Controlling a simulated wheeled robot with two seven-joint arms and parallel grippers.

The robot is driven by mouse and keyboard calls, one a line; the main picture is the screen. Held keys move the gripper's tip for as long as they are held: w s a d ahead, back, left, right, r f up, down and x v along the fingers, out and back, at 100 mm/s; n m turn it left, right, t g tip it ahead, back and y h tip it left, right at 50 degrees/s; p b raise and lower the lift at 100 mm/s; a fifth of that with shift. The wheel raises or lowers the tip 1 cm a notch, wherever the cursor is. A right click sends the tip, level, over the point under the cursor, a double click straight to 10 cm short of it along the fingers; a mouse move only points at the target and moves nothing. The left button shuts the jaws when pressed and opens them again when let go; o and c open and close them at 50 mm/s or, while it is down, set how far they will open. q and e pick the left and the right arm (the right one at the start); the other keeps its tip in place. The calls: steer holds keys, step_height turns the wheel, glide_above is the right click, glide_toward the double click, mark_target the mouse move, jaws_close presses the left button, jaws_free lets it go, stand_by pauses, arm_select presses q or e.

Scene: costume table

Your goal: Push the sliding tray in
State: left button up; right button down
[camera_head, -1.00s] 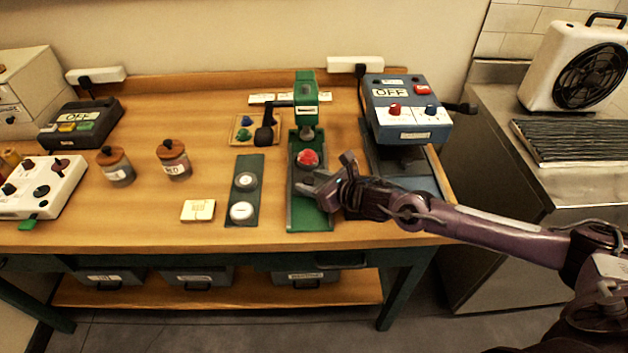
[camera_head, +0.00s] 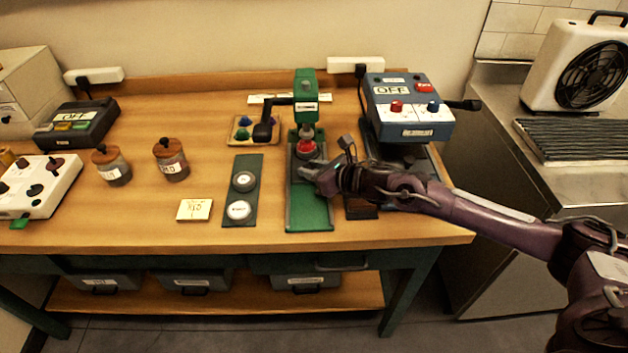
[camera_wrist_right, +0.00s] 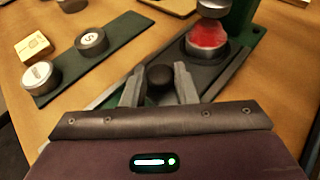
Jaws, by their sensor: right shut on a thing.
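The green press (camera_head: 306,90) stands at the back of its long green base (camera_head: 309,213). The sliding tray (camera_wrist_right: 213,65) lies on that base and carries a round metal holder with a red domed piece (camera_head: 306,147). My right gripper (camera_head: 312,174) is at the front of the tray. In the right wrist view its fingers (camera_wrist_right: 160,85) are closed around the tray's dark round knob (camera_wrist_right: 160,77). My left gripper is not in view.
A dark green strip with two round pieces (camera_head: 242,190) lies left of the press base. A blue control box marked OFF (camera_head: 407,105) stands behind my right arm. The front of the green base is bare.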

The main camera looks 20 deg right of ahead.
steer(key=shift+w+d+r, duration=0.1)
steer(key=shift+d, duration=0.05)
steer(key=c, duration=1.6)
jaws_free()
steer(key=o, duration=0.4)
steer(key=shift+w, duration=0.15)
steer(key=shift+o, duration=0.2)
steer(key=shift+b+v, duration=0.85)
steer(key=shift+v, duration=3.05)
